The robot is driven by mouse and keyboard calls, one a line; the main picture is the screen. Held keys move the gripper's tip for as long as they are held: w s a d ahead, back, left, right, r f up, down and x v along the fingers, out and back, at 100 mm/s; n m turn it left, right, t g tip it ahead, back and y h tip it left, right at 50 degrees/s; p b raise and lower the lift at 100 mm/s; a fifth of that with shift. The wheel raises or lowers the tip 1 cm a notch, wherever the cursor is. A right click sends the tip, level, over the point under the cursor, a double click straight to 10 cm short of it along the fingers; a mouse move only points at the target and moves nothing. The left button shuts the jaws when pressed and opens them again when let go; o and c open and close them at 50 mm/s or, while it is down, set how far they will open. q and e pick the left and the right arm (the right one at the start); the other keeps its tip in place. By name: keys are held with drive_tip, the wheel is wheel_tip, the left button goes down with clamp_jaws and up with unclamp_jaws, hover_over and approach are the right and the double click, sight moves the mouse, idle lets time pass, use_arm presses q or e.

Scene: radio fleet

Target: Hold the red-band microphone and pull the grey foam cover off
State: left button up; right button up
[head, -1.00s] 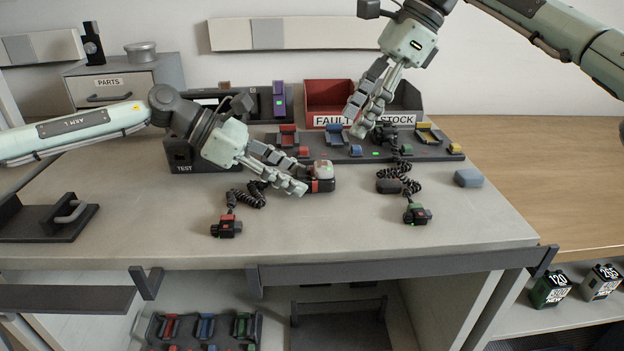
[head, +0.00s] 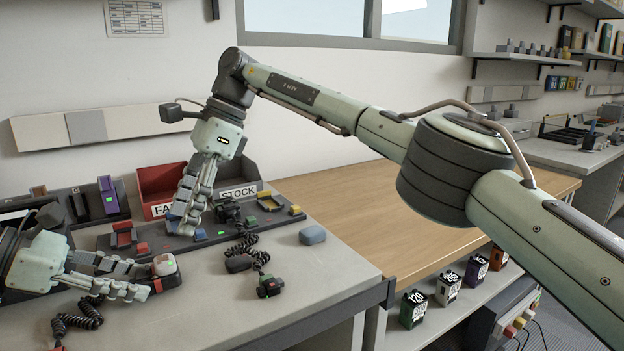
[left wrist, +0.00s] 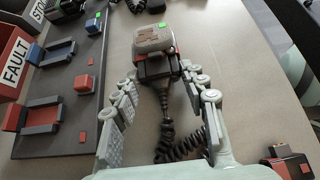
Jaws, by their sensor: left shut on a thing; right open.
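The red-band microphone (head: 158,285) is a dark block with a red stripe, at the lower left of the head view. The grey foam cover (head: 164,265) sits on its top; a small green light shows there. My left gripper (head: 140,279) is shut on the microphone, low over the bench. The left wrist view shows the microphone (left wrist: 155,68) with the light grey cover (left wrist: 153,38) still on it, at the far end of the fingers (left wrist: 163,90). The fingers hide part of its contact. My right gripper (head: 187,222) is open and empty above the rack, away from the cover.
A dark rack (head: 125,240) with coloured slots lies behind the microphone, before a red bin (head: 160,184). A black coiled cord (left wrist: 170,140) lies by the left gripper. A green-marked device (head: 270,287), dark pad (head: 238,263) and blue-grey block (head: 312,235) lie right.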

sight(166, 260)
drive_tip(key=shift+x, duration=3.95)
drive_tip(key=shift+c, duration=0.3)
drive_tip(key=shift+d, duration=0.1)
drive_tip(key=c, duration=0.9)
drive_tip(key=o, duration=1)
drive_tip(key=shift+c, duration=0.2)
drive_tip(key=shift+r, duration=0.1)
drive_tip(key=v, duration=1.1)
drive_tip(key=shift+r, duration=0.4)
